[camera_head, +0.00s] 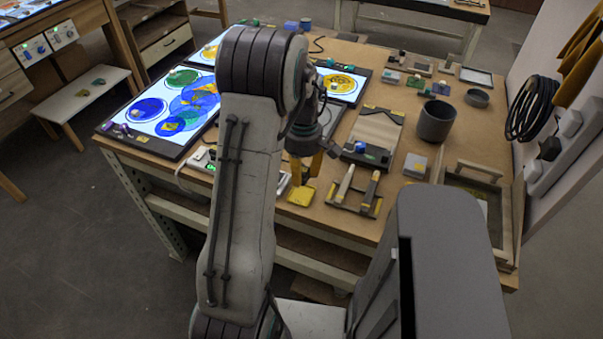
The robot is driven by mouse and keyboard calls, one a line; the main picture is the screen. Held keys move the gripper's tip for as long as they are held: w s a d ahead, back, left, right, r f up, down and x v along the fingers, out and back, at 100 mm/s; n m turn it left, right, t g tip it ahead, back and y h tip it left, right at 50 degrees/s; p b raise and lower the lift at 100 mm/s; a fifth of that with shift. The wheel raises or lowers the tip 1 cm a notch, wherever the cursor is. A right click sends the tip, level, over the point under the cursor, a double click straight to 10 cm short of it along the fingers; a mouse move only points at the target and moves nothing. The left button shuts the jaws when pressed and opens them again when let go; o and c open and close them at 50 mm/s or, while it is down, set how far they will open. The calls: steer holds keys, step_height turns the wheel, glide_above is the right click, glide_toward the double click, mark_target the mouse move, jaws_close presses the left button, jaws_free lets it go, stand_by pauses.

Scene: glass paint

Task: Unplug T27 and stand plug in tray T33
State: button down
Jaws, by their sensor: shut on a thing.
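My gripper (305,171), with yellow fingers, points down over the front edge of the wooden workbench. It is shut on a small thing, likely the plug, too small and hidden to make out. A small yellow tray (301,196) lies just below the fingertips; I cannot tell whether they touch. A white socket strip (203,158) with a green light lies left of my arm, partly hidden by it. A white piece (283,182) shows just left of the fingers. No labels T27 or T33 can be read, so I cannot tell which tray is T33.
Lit panels with coloured glass (160,110) fill the bench's left. Bare wood shows around the pot.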

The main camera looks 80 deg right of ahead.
mark_target(302, 194)
steer(key=shift+f+b, duration=1.5)
steer(key=shift+f, duration=0.65)
steer(key=shift+f+b, duration=0.55)
stand_by(1.1)
steer(key=shift+c, duration=1.6)
jaws_free()
steer(key=shift+r, duration=0.2)
steer(key=shift+r+p, duration=2.7)
steer(key=shift+r, duration=0.65)
